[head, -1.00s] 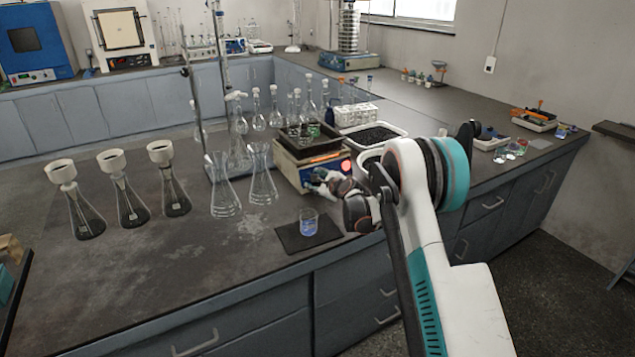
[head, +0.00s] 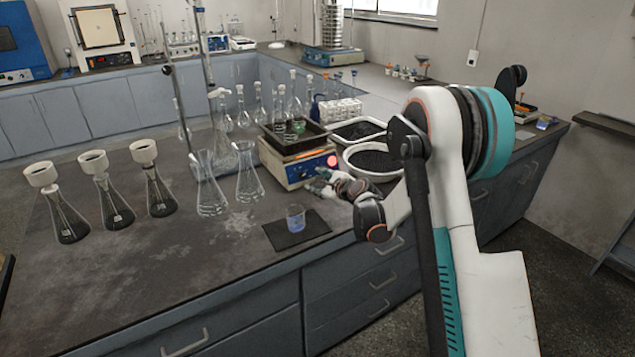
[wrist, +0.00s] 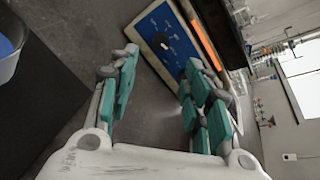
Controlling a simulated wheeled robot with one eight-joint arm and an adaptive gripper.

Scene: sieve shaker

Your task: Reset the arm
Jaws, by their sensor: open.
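My gripper (head: 318,183) is at the front of the shaker, a box with a blue front panel and a lit red button (head: 300,170). In the wrist view my gripper (wrist: 160,85) has its two teal-padded fingers spread apart with nothing between them. The shaker's blue panel with a dark knob (wrist: 165,40) shows just beyond the fingertips; I cannot tell whether they touch it. My arm reaches in from the right of the head view.
A beaker with blue liquid (head: 295,219) stands on a dark mat (head: 318,230) near the bench's front edge. Flasks (head: 210,190) stand left of the shaker. A round white tray of dark grains (head: 352,168) sits to its right. Bare bench lies at front left.

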